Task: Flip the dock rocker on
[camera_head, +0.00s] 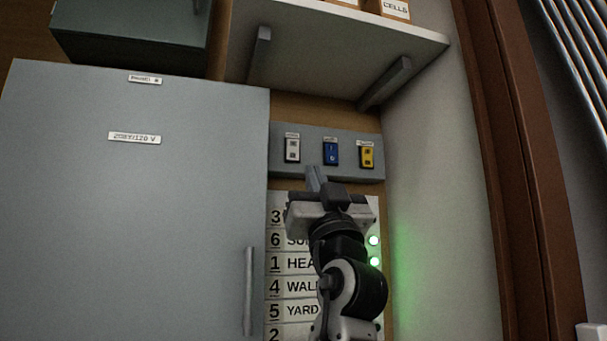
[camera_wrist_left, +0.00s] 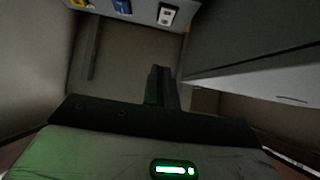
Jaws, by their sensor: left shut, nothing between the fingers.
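A grey switch panel (camera_head: 310,168) on the wall carries three rockers: a white one (camera_head: 292,150), a blue one (camera_head: 331,153) and a yellow one (camera_head: 367,156). The small labels above them are too blurred to read, so I cannot tell which is the dock rocker. My left gripper (camera_head: 315,177) is shut and empty, its tips just below and slightly left of the blue rocker. Contact cannot be judged. The left wrist view shows the shut fingers (camera_wrist_left: 160,72), with the white rocker (camera_wrist_left: 167,14), blue rocker (camera_wrist_left: 122,6) and yellow rocker (camera_wrist_left: 79,3) at the top edge. My right gripper is not in view.
A large grey cabinet (camera_head: 130,210) with a vertical handle (camera_head: 248,290) stands left of the panel. A shelf (camera_head: 340,45) with brackets hangs above. A numbered label board (camera_head: 290,285) with green lights (camera_head: 374,240) is below, partly hidden by my arm. A pale wall is at right.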

